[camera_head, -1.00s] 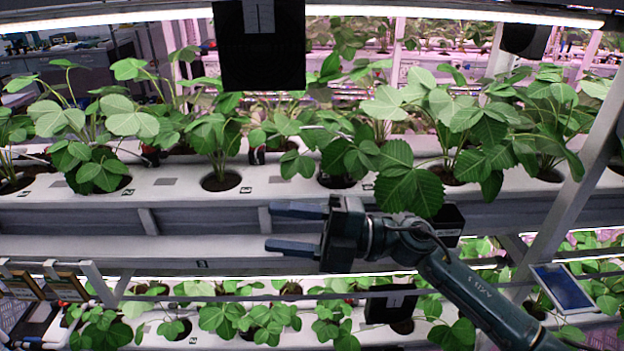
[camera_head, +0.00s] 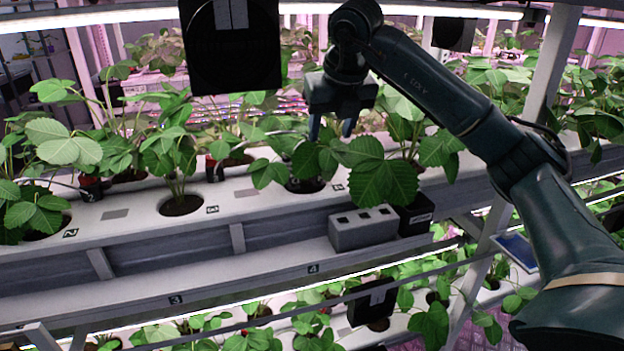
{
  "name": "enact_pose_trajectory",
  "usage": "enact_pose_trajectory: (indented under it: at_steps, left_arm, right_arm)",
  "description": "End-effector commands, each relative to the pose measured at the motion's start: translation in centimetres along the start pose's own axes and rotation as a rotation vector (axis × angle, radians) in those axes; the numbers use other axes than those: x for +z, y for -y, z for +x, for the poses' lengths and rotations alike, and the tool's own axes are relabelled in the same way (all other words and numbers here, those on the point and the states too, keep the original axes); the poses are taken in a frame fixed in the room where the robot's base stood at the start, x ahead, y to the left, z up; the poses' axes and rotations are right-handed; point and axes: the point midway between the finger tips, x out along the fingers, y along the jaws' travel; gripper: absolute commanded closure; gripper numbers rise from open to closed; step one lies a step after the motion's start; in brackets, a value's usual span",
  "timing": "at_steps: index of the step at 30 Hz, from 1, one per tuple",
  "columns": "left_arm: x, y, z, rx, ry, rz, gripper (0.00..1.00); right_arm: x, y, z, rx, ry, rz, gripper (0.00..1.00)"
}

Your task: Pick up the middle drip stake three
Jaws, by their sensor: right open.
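A small red and black stake (camera_head: 211,168) stands upright behind the plant near the label 3 (camera_head: 212,210) on the middle gutter (camera_head: 245,200). A similar red and black stake (camera_head: 90,187) stands further left, partly behind leaves. I cannot tell for sure from the label which stake is number three. My right gripper (camera_head: 331,128) is open and points down above the leaves of the plant near label 4. It is to the right of both stakes and touches neither. Its fingertips are close to the foliage. My left gripper is not in view.
A black panel (camera_head: 231,50) hangs above. A slanted post (camera_head: 550,70) stands at right. Lower plants fill the bottom.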

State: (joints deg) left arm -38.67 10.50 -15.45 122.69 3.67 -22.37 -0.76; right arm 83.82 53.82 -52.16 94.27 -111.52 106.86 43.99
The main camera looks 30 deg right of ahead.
Motion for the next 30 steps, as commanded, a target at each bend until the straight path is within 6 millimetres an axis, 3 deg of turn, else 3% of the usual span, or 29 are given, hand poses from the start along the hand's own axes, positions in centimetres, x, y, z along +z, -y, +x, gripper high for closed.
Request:
enact_pose_trajectory:
  at_steps: [6, 14, 21, 30]
  left_arm:
    - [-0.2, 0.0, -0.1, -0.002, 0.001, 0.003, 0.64]
    - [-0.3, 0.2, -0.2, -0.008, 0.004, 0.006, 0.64]
    - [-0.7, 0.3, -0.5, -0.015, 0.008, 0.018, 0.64]
    - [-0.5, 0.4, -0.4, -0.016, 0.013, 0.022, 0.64]
  right_arm:
    - [-0.1, -0.1, 4.1, 0.001, -0.004, -0.002, 0.51]
    - [0.0, -0.2, 6.1, 0.003, -0.003, -0.004, 0.51]
    - [0.1, -0.5, 9.6, 0.003, -0.004, -0.004, 0.51]
    - [0.1, -0.5, 10.7, 0.005, -0.001, -0.004, 0.51]
